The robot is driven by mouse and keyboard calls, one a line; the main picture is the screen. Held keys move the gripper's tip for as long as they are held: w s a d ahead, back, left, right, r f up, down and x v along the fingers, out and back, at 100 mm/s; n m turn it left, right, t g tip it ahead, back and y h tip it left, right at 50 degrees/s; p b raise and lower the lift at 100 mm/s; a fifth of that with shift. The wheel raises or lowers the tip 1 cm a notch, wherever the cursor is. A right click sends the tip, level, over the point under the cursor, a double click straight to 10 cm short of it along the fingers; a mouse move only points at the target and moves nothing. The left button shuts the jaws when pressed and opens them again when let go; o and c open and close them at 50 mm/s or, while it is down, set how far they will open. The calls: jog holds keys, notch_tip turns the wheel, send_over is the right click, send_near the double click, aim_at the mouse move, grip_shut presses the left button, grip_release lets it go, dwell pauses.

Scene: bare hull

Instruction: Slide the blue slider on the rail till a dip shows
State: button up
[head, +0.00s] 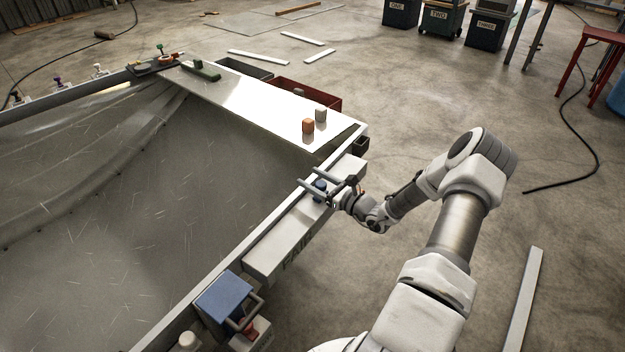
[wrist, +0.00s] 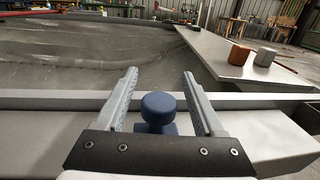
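The blue slider (head: 319,187) is a round dark-blue knob on the pale grey rail (head: 283,243), which runs along the hull's near right edge. In the wrist view the slider (wrist: 158,106) stands upright between the two fingers of my gripper (wrist: 160,74). My gripper (head: 307,180) is open, with a finger on each side of the knob and a visible gap on both sides. The knob's lower part is hidden by the gripper body in the wrist view. The grey hull skin (head: 190,175) has folds at its upper left.
A blue box (head: 223,296) with a handle stands at the rail's near end.

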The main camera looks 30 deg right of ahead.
jog(key=p+v, duration=0.3)
jog(key=v, duration=1.4)
jog(key=shift+s, duration=0.2)
jog(key=shift+r, duration=0.1)
dwell(1.0)
